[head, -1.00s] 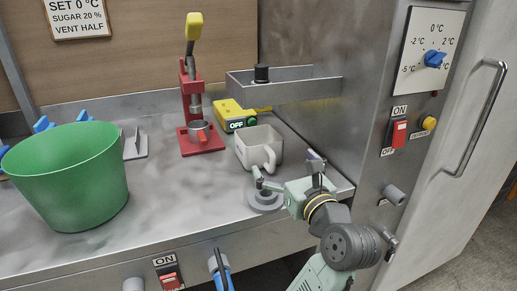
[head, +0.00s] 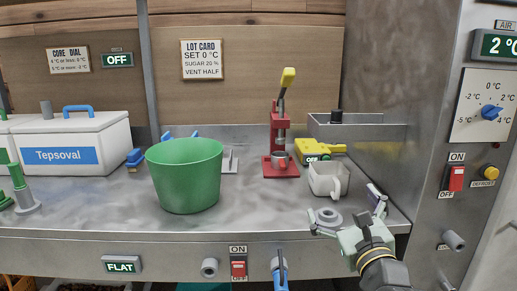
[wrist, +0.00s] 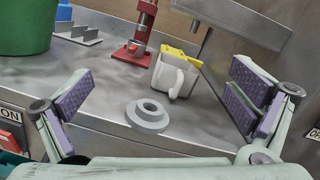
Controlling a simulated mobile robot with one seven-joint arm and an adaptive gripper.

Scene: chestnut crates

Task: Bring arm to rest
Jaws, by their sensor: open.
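My gripper (head: 350,210) is at the front right of the steel counter (head: 110,222), its jaws wide apart and empty. In the wrist view my gripper (wrist: 158,108) shows a purple pad on each finger. A grey ring-shaped piece (head: 328,217) lies on the counter near the left finger; it also shows between the fingers in the wrist view (wrist: 148,116). The gripper appears to touch neither.
A green bucket (head: 186,175), a red press (head: 281,150) and a yellow device (head: 318,150) stand on the counter. A white Tepsoval box (head: 70,145) is at left. A steel cabinet (head: 440,130) with a dial (head: 490,112) and switches rises close on the right.

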